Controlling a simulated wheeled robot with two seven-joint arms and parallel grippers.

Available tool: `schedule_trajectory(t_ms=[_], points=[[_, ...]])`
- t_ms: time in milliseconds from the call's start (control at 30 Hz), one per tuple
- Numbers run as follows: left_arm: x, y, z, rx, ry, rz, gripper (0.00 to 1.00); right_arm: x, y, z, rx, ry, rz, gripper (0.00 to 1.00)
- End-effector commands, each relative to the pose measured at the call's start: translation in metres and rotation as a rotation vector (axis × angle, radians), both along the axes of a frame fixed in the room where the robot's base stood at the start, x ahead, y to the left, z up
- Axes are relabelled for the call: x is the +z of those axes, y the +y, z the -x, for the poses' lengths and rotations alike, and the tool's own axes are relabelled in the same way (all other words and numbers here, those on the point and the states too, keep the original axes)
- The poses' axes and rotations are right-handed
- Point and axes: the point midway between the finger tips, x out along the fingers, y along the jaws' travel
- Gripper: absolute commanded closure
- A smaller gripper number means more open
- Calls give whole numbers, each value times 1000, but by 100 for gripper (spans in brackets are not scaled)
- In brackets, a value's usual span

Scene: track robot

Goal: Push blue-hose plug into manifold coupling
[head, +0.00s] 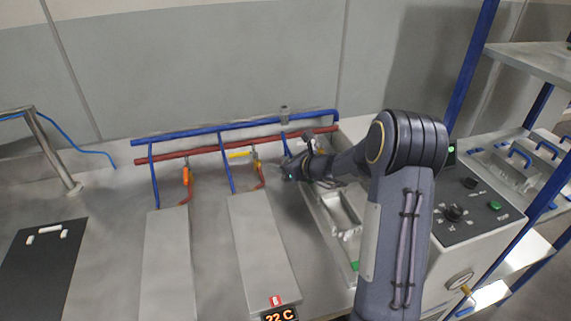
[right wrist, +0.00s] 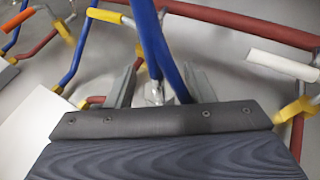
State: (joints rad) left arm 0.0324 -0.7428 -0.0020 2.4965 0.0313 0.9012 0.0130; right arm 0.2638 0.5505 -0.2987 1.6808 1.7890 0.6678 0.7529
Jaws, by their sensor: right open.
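The manifold is a blue pipe (head: 235,126) and a dark red pipe (head: 205,149) along the back of the bench, with blue and red branches coming down. My right gripper (head: 290,170) is at the right-hand blue branch, in front of the pipes. In the right wrist view its two grey fingers (right wrist: 160,88) stand apart, with a blue hose (right wrist: 150,45) and a small silver fitting (right wrist: 155,93) between them. I cannot tell whether either finger touches them, or whether the fitting is seated in a coupling. My left gripper is not in view.
Two pale flat panels (head: 168,255) (head: 262,245) lie on the bench. A metal post (head: 52,150) with a thin blue hose (head: 70,138) stands left, by a black board (head: 40,262). A control box (head: 470,208) and a blue-framed shelf (head: 480,70) are at right.

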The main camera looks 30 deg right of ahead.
Motion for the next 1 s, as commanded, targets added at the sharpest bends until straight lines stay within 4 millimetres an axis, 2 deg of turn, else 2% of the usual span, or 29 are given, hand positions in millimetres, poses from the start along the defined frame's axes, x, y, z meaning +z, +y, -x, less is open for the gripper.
schedule_trajectory(t_ms=[200, 233, 500, 600, 833, 1000], points=[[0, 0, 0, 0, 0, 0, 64, 0, 0, -1, -1, -1, 1, 52], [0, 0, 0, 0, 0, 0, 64, 0, 0, -1, -1, 0, 1, 54], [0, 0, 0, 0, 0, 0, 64, 0, 0, -1, 0, 0, 1, 90], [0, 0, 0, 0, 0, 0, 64, 0, 0, -1, 0, -1, 1, 100], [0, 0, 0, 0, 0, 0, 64, 1, 0, -1, 0, -1, 1, 100], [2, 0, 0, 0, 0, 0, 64, 11, 0, -1, 0, -4, 1, 100]])
